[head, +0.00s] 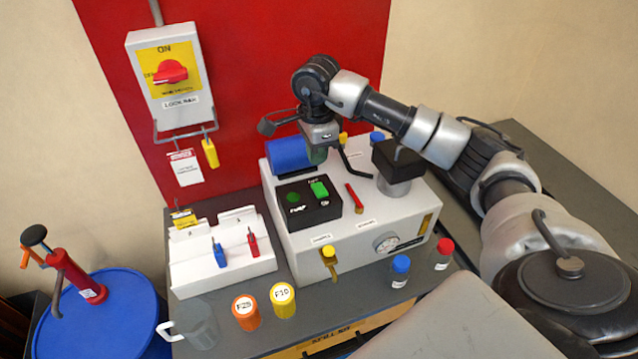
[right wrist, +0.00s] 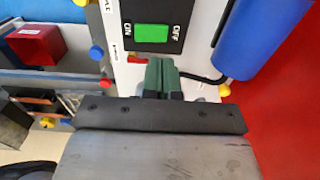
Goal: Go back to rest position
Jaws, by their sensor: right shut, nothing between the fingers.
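My right arm reaches in from the right in the head view. My right gripper (head: 318,153) hangs above the back of the white machine (head: 350,235), beside the blue cylinder (head: 290,154). In the right wrist view the green fingers (right wrist: 161,76) are shut together with nothing between them. The black switch box (head: 308,203) with its green switch (head: 319,189) stands in front of the gripper. The green switch also shows in the right wrist view (right wrist: 151,33), just beyond the fingertips. My left gripper is not in view.
A lockout box (head: 166,75) with a red knob hangs on the red panel. A white rack (head: 222,262) stands left of the machine. Orange (head: 246,312) and yellow (head: 282,300) capped jars stand in front. A blue drum (head: 105,318) with a red pump is at the left.

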